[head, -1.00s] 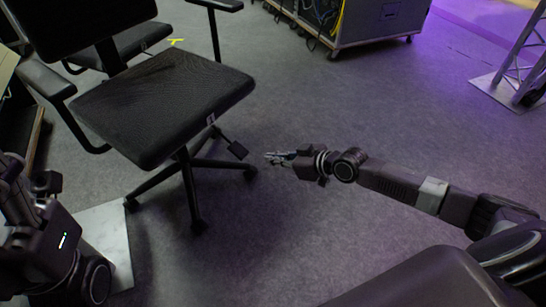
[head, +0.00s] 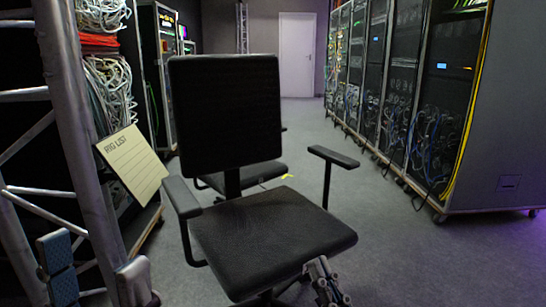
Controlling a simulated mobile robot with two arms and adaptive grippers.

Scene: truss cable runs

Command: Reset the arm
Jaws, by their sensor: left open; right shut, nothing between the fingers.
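My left gripper (head: 94,254) is close to the camera at the lower left. My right gripper (head: 327,283) is at the bottom edge, right of the middle, in front of the chair seat's near edge in the picture. Its fingers are together and hold nothing. Most of both arms is out of view.
A black office chair (head: 272,240) stands in the middle, with another seat behind it. A metal truss (head: 75,130) with a rig list card (head: 133,165) is at the left. Cable racks (head: 400,90) line the right. Floor is free toward the white door (head: 297,55).

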